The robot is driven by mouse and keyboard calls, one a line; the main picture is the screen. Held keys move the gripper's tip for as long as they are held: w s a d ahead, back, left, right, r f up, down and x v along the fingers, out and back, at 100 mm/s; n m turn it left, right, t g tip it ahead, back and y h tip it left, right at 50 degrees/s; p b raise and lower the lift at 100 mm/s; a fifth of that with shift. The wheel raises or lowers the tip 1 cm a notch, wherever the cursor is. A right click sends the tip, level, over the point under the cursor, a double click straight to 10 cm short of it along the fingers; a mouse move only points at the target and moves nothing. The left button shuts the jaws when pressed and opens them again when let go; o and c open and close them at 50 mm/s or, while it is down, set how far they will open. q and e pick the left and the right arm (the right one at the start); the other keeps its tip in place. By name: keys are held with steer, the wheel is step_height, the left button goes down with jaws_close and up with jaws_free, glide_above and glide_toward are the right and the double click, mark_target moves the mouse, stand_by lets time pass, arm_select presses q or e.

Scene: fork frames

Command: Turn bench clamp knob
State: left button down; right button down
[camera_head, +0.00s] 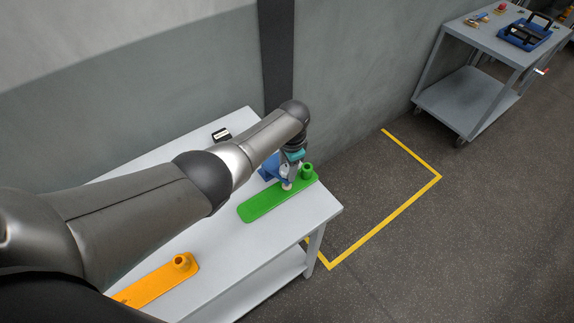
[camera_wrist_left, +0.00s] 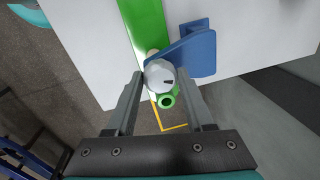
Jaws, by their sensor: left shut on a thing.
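The bench clamp has a blue body (camera_head: 267,169), and a pale round knob (camera_head: 286,170). It stands at the far end of a long green strip (camera_head: 252,209) on the table. The blue body also shows in the left wrist view (camera_wrist_left: 200,52), beside the knob (camera_wrist_left: 160,74). My left gripper (camera_head: 289,176) reaches down over the clamp. In the left wrist view its two fingers (camera_wrist_left: 160,80) are on either side of the knob and shut on it. My arm and wrist hide part of the clamp from the head. My right gripper is not in view.
A short green hollow post (camera_head: 307,171) stands close beside the knob. An orange strip (camera_head: 150,285) with an orange post (camera_head: 182,262) lies nearer on the white table (camera_head: 210,240). A small black-and-white item (camera_head: 221,135) lies near the wall. A grey cart (camera_head: 470,95) stands far right.

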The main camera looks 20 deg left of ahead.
arm_select(q)
steer(key=n, duration=0.4)
steer(key=shift+s+f+n+g, duration=0.2)
steer(key=shift+f+n+g, duration=0.05)
steer(key=shift+n+g, duration=0.05)
steer(key=shift+n+b, duration=0.7)
steer(key=shift+n, duration=1.6)
steer(key=shift+g, duration=0.3)
steer(key=c, duration=0.7)
jaws_free()
steer(key=o, duration=0.4)
steer(key=shift+w, duration=0.2)
steer(key=shift+r, duration=0.1)
